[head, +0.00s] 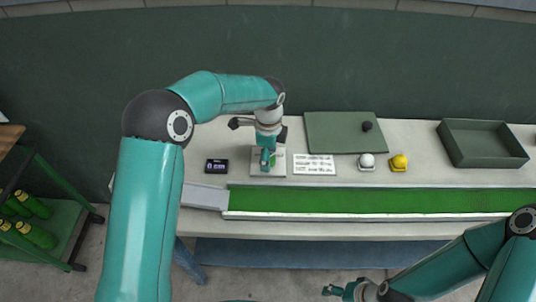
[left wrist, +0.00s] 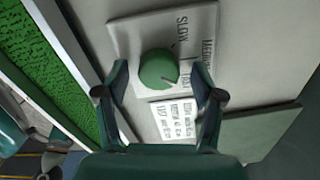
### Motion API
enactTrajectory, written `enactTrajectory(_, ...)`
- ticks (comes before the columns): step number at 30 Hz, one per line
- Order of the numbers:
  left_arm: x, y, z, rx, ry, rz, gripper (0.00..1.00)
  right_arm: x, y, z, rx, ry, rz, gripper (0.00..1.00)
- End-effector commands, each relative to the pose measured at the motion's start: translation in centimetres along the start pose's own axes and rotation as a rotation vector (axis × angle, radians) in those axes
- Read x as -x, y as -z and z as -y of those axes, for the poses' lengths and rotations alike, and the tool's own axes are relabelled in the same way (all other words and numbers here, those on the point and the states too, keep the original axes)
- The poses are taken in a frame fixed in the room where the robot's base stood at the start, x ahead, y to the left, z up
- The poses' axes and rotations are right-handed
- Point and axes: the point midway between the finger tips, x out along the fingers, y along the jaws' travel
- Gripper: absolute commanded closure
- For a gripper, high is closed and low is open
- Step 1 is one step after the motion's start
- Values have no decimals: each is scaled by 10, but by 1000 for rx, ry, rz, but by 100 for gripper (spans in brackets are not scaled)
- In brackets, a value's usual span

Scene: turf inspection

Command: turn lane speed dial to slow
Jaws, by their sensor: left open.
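The lane speed dial is a round green knob (left wrist: 158,68) on a pale plate (left wrist: 130,32), seen in the left wrist view. The plate reads SLOW on its upper part, with other lettering to the right partly hidden by a finger. A pale mark shows on the knob's lower right; I cannot tell which label it points at. My left gripper (left wrist: 161,78) is open, one finger on each side of the knob; contact is unclear. In the head view, the left gripper (head: 267,157) is over the plate (head: 253,169) and mostly hides the knob. My right gripper (head: 337,291) is low, away from the bench.
A printed card (head: 314,165) lies right of the plate, a small black display (head: 216,166) left of it. A green turf lane (head: 370,201) runs along the front.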

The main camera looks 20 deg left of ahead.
Motion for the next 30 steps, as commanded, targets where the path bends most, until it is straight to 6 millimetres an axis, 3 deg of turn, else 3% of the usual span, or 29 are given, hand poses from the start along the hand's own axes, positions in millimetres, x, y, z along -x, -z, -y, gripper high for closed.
enactTrajectory(9,-3,0,0,0,-1,0,32,0,0,0,0,0,0,32)
enactTrajectory(20,-3,1,0,-1,-1,0,91,0,0,0,0,0,0,32)
enactTrajectory(30,-3,2,0,31,-1,1,92,-2,0,-1,0,0,0,32)
